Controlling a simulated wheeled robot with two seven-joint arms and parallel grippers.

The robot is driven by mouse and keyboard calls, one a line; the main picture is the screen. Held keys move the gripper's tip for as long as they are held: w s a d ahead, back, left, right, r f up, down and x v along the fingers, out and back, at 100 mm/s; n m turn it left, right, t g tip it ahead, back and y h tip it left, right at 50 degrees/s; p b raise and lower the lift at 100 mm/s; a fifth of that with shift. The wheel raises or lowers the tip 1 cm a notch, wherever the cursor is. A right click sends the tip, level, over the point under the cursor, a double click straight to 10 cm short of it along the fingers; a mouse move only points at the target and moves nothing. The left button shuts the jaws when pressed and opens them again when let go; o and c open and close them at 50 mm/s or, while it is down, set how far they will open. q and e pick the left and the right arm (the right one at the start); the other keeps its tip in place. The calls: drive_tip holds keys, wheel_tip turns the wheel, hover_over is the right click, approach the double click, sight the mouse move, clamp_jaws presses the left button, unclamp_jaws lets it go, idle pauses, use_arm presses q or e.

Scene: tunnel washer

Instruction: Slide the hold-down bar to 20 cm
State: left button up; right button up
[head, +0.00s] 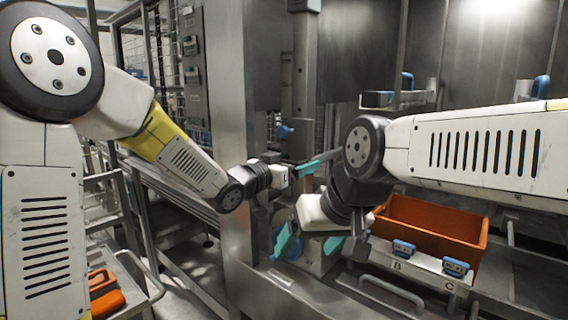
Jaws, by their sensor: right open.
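My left gripper (307,168) reaches in from the left to the front of the machine. One teal fingertip shows, and I cannot tell whether it is open or shut. A thin grey bar (326,156), possibly the hold-down bar, runs right from beside this fingertip and passes behind my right arm. A blue knob (285,131) sits just above, by a vertical grey post (305,75). No readable scale shows. My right gripper (307,246) is lower, with its teal fingers spread apart and nothing seen between them. A round blue part (293,250) shows behind its left finger.
An orange bin (432,228) stands at the right, behind blue-handled items (404,248) and (455,267) by labels B and C. A curved metal handle (392,292) is in front. Orange items (104,292) lie at the lower left. A steel column (228,90) stands left of centre.

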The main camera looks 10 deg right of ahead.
use_arm(q)
drive_tip(key=v, duration=0.7)
drive_tip(key=shift+s+a, duration=0.25)
drive_tip(key=shift+a, duration=0.1)
